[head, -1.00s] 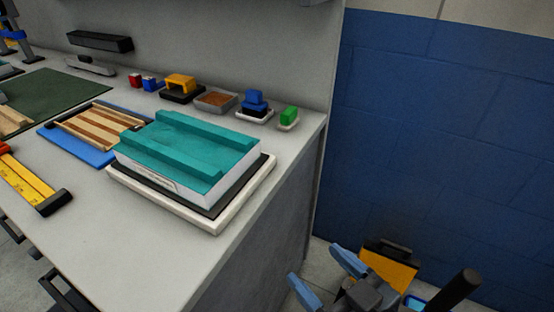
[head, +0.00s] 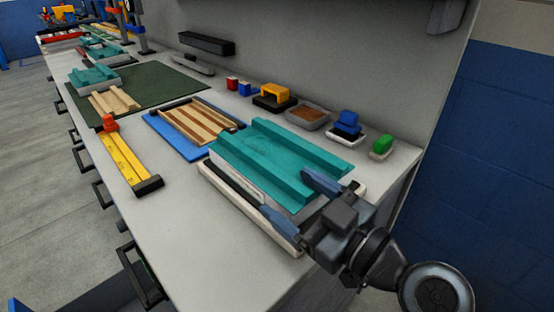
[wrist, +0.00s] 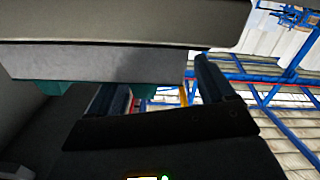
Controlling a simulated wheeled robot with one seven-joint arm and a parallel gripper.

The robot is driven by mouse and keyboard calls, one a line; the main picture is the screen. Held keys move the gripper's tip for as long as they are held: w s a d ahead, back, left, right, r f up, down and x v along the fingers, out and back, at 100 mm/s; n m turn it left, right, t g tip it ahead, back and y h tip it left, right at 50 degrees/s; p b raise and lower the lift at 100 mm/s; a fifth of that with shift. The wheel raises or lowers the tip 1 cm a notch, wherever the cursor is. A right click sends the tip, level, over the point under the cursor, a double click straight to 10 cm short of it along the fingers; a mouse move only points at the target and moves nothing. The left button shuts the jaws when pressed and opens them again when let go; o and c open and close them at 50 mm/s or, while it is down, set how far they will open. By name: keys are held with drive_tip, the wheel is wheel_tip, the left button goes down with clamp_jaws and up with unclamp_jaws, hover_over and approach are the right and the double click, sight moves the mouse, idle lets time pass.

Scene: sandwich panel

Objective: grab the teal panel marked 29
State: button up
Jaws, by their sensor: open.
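The teal-topped panel (head: 262,160) has raised ridges and a pale core. It lies on a pale tray (head: 228,200) with a dark lining, near the counter's right end; I cannot read any 29 on it. My gripper (head: 284,188) is open at the panel's near right corner, one finger over the teal top in the picture, the other before the pale side. In the wrist view, the pale core (wrist: 90,62) crosses the upper part, and a teal piece (wrist: 146,96) shows between the gripper fingers (wrist: 160,90). I cannot tell whether they touch it.
A blue tray with a striped wooden piece (head: 200,123) lies left of the panel. Small blocks stand behind, including a green one (head: 382,144). A yellow ruler (head: 122,157) lies further left. Another teal piece (head: 92,76) is farther along.

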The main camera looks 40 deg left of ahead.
drive_tip(key=shift+w+a, duration=0.15)
drive_tip(key=shift+a, duration=0.95)
drive_tip(key=c, duration=1.3)
